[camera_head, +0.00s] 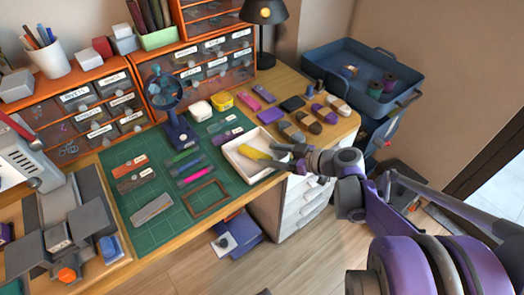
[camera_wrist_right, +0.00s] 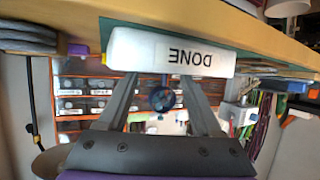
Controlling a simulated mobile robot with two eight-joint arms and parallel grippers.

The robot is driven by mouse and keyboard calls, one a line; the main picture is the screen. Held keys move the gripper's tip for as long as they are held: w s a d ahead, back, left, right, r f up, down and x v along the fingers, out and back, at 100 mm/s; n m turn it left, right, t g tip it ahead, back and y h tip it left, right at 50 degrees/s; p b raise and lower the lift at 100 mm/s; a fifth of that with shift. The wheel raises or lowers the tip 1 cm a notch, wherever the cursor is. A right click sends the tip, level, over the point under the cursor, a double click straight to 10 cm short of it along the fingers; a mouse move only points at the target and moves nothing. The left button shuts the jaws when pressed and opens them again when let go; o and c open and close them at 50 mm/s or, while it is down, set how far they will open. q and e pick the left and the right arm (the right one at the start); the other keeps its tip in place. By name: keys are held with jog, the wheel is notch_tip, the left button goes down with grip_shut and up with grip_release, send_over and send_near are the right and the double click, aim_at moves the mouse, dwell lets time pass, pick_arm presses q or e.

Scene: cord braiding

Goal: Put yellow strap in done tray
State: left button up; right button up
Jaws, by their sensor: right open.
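The yellow strap (camera_head: 258,155) lies in the white done tray (camera_head: 233,164) at the right end of the green mat, in the head view. My right gripper (camera_head: 283,156) is open at the tray's right side, close to the strap's right end. I cannot tell whether a finger touches the strap. In the right wrist view the picture is upside down, and the tray's front wall with the DONE label (camera_wrist_right: 180,53) shows beyond the spread, empty fingers of my right gripper (camera_wrist_right: 163,82). My left gripper is not in view.
The green mat (camera_head: 140,235) holds several straps and a brown frame (camera_head: 207,197). A small blue fan (camera_head: 176,120) stands behind it. Several straps and small items lie right of the tray, near a lamp (camera_head: 265,30). A blue bin (camera_head: 340,60) stands at the far right.

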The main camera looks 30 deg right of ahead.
jog(key=p+v, duration=0.1)
jog(key=v, duration=0.6)
jog(key=shift+s, duration=0.15)
jog(key=shift+d, duration=0.1)
